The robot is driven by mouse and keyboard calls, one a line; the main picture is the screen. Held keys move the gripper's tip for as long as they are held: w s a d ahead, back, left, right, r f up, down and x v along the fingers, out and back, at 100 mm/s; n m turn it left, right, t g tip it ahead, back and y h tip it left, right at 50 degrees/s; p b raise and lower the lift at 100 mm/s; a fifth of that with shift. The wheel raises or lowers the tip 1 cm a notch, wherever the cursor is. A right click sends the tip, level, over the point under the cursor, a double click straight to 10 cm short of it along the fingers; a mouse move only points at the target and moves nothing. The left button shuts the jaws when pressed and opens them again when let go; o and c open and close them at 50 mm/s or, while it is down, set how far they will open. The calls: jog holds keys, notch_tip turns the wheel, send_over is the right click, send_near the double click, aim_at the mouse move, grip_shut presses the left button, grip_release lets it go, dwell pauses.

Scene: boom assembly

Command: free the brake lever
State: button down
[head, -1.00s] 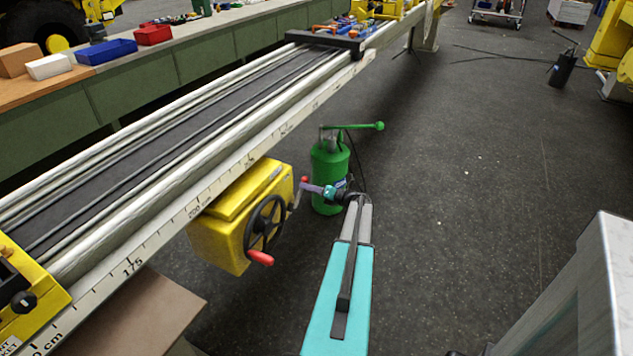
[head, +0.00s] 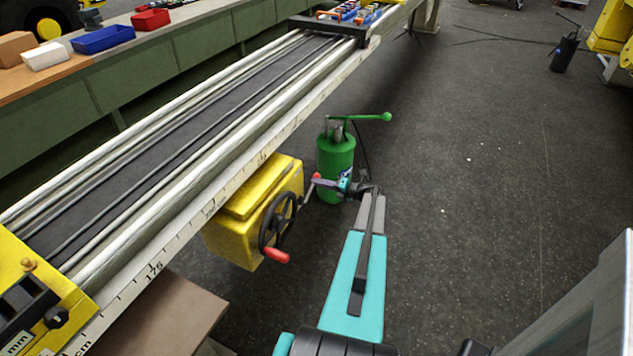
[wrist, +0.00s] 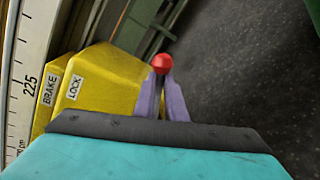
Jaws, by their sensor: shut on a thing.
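The brake lever is a thin grey crank with a red ball knob (head: 316,177), rising from the right side of the yellow box (head: 238,232) under the rail. In the wrist view the red knob (wrist: 161,63) sits at the tips of my two purple fingers, and the yellow box (wrist: 110,85) beside it carries the labels BRAKE and LOCK. My gripper (head: 323,183) is shut on the lever at its knob end; in the wrist view the gripper (wrist: 162,85) hides most of the lever's shaft.
A black handwheel (head: 278,222) with a red handle is on the box's near face. A green drum with a pump handle (head: 336,165) stands just behind my gripper. The long rail (head: 165,165) runs along the left. Dark floor at right is mostly clear.

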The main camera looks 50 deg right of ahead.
jog(key=shift+s+d+r+h, duration=0.1)
jog(key=shift+d+r+h, duration=0.1)
jog(key=shift+d, duration=0.25)
jog(key=shift+s+d+r+h, duration=0.1)
jog(key=shift+d+r+h, duration=0.1)
jog(key=shift+d, duration=0.2)
jog(key=c, duration=1.6)
grip_release()
jog(key=shift+f, duration=0.1)
jog(key=shift+w+a+f, duration=0.1)
jog(key=shift+a+f, duration=0.05)
jog(key=shift+a, duration=0.25)
jog(key=v, duration=0.4)
jog(key=b+v, duration=0.1)
jog(key=v, duration=0.4)
jog(key=b+v, duration=0.1)
jog(key=v, duration=0.3)
jog(key=shift+s+d, duration=0.3)
jog(key=shift+s, duration=0.1)
